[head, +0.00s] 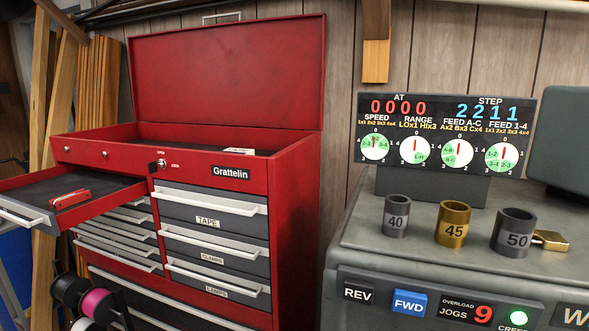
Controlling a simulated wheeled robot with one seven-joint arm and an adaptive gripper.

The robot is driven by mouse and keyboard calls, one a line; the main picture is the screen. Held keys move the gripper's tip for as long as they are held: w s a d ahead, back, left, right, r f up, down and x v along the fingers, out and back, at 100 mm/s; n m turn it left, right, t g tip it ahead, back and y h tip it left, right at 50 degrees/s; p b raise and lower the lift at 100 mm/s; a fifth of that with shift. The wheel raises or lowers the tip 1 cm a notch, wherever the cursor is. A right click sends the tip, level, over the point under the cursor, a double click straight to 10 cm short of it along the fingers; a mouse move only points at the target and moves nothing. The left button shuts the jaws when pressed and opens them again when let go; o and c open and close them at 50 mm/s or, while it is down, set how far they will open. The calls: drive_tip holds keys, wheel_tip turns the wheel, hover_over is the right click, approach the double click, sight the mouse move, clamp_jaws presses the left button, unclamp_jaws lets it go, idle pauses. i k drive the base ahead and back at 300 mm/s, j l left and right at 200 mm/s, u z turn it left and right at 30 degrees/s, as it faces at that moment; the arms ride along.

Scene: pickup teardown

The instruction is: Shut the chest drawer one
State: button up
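A red tool chest (292,200) with its lid raised stands left of the middle in the head view. Its upper left drawer (110,205) is pulled far out towards the lower left, with a grey inside and a pale handle (22,216). A small red tool (70,199) lies in it near the front. The label of this drawer cannot be read. The drawers marked TAPE (212,206), CLAMPS (214,247) and LAMPS (217,280) look closed. My gripper is not in view.
A grey machine top (420,265) on the right bears cups marked 40 (396,217), 45 (453,225) and 50 (513,234), and a brass padlock (551,240). Black and pink spools (98,305) stand below the open drawer. Timber boards (60,100) lean behind the chest.

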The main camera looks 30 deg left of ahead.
sight(25, 199)
drive_tip(key=l+u, duration=0.1)
drive_tip(key=u, duration=0.35)
drive_tip(key=l+u, duration=0.15)
drive_tip(key=u, duration=0.3)
drive_tip(key=l+u, duration=0.1)
drive_tip(key=u, duration=0.35)
drive_tip(key=j+u, duration=0.1)
drive_tip(key=u, duration=0.6)
drive_tip(key=i+j+u, duration=0.1)
drive_tip(key=u, duration=0.25)
drive_tip(key=i+j+u, duration=0.25)
drive_tip(key=i+j, duration=0.75)
drive_tip(key=j+u, duration=0.05)
